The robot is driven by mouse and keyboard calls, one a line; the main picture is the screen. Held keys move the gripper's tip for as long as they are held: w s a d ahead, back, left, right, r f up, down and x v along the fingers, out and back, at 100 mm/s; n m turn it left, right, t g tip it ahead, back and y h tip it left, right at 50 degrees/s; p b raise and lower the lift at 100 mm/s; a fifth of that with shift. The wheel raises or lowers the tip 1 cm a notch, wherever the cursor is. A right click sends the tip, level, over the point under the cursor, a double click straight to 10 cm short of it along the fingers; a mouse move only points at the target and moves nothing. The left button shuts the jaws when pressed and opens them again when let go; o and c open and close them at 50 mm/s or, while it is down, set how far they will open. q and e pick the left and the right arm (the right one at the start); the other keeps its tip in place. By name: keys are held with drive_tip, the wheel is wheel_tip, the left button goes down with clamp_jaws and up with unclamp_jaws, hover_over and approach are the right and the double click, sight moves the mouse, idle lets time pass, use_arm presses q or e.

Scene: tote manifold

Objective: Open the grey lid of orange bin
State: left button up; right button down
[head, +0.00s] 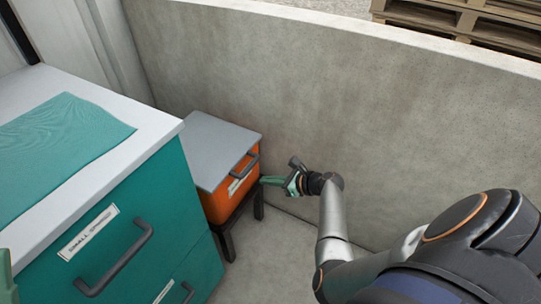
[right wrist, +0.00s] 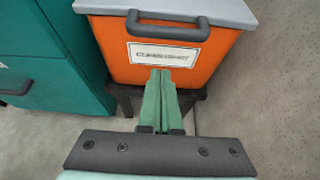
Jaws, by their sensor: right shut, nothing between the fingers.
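The orange bin (head: 218,203) stands on a dark stand in the corner, its grey lid (head: 213,146) lying flat and closed. A dark grey handle (head: 244,166) sits at the lid's front edge; the right wrist view shows the handle (right wrist: 167,24) above a white label on the bin's orange front (right wrist: 113,60). My right gripper (head: 266,181) is shut and empty, with green fingers pointing at the bin front. In the right wrist view its fingertips (right wrist: 160,72) are just below the label, lower than the handle. A green piece at the head view's lower left edge looks like part of my left gripper, mostly cut off.
A teal drawer cabinet (head: 165,215) with a white top and a green cloth (head: 62,140) stands left of the bin. A concrete wall (head: 330,110) runs behind. Grey floor is clear in front of the bin's stand (head: 229,243).

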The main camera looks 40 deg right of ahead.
drive_tip(key=f+b+x, duration=0.1)
drive_tip(key=b+x, duration=0.2)
drive_tip(key=x, duration=0.4)
use_arm(q)
drive_tip(key=shift+w+d+f+n, duration=0.15)
drive_tip(key=shift+f+n, duration=0.25)
drive_tip(key=shift+f, duration=1.5)
use_arm(e)
drive_tip(key=shift+s+d+r, duration=0.1)
drive_tip(key=shift+s+r, duration=0.05)
drive_tip(key=shift+r, duration=0.65)
drive_tip(key=shift+s+d+r, duration=0.1)
drive_tip(key=shift+s+r, duration=0.05)
drive_tip(key=shift+r, duration=0.65)
drive_tip(key=shift+s+d+r, duration=0.1)
drive_tip(key=shift+s+r, duration=0.05)
drive_tip(key=shift+r, duration=0.7)
